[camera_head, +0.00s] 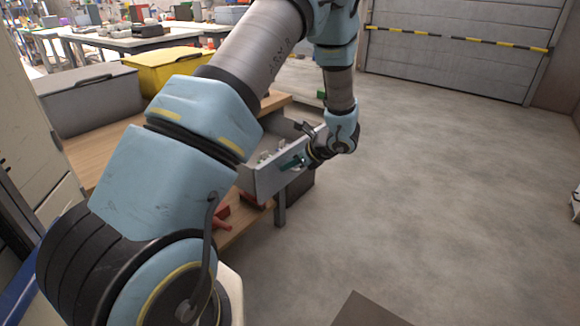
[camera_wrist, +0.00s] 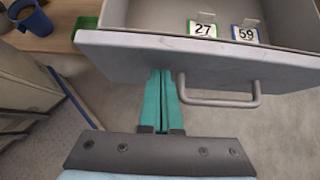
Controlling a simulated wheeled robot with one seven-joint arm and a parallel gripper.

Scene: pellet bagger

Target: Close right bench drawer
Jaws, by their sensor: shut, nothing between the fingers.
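The bench drawer (camera_head: 280,178) is grey and stands pulled out from the wooden bench (camera_head: 100,147) in the head view. In the wrist view the drawer front (camera_wrist: 130,48) runs across the upper part, with a grey bar handle (camera_wrist: 222,100) on it. My gripper (camera_wrist: 162,75) has green fingers, shut together and empty. Its tips are at the drawer front, left of the handle; I cannot tell whether they touch it. My gripper also shows at the drawer front in the head view (camera_head: 284,165).
A grey bin (camera_head: 88,100) and a yellow bin (camera_head: 168,68) stand on the bench. Red items (camera_head: 222,214) lie on a lower shelf. In the wrist view, a blue cup (camera_wrist: 32,18) is at upper left.

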